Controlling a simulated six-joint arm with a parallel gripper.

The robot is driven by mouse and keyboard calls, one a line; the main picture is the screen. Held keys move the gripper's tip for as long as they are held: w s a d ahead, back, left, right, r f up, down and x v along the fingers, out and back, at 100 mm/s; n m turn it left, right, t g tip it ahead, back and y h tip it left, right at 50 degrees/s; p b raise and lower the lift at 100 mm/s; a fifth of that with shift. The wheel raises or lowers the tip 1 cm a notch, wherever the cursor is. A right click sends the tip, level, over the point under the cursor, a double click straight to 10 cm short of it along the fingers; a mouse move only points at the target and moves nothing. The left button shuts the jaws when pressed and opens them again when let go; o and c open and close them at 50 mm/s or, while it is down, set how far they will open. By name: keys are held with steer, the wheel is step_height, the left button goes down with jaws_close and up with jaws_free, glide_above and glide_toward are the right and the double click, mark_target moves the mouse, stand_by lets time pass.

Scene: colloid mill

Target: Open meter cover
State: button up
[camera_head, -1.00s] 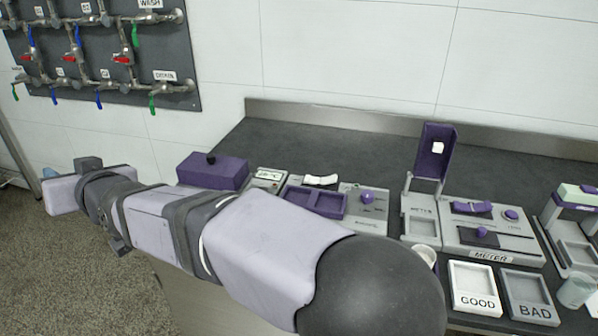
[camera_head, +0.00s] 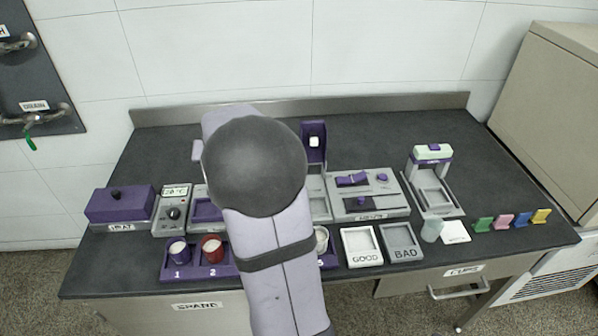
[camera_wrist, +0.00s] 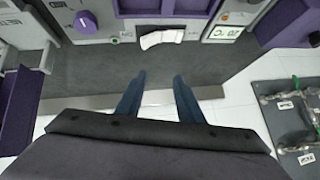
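In the wrist view a purple upright panel (camera_wrist: 16,120) at the left edge looks like this cover. My gripper (camera_wrist: 159,78) shows two dark blue fingers apart, with nothing between them, over the back of the bench. It is hidden behind my arm in the head view.
GOOD (camera_head: 361,260) and BAD (camera_head: 402,255) trays lie at the front, beside a rack (camera_head: 167,268) of small cups. A purple box (camera_head: 119,212) and a grey display unit (camera_head: 172,222) stand left. A grey-purple stand (camera_head: 434,200) is right. The back right bench is clear.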

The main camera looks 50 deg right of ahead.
steer(key=s+d+f+m+g+p, duration=0.1)
steer(key=s+d+m+g+p, duration=0.1)
steer(key=s+d, duration=0.55)
steer(key=s+d+m+g+p, duration=0.2)
steer(key=s+d+m+p, duration=0.15)
steer(key=s, duration=0.65)
steer(key=m+g+p, duration=0.3)
steer(key=p, duration=0.1)
glide_toward(362, 198)
steer(key=shift+n, duration=0.25)
steer(key=shift+x, duration=4.05)
steer(key=shift+w+a, duration=0.15)
steer(key=shift+c, duration=0.4)
jaws_close()
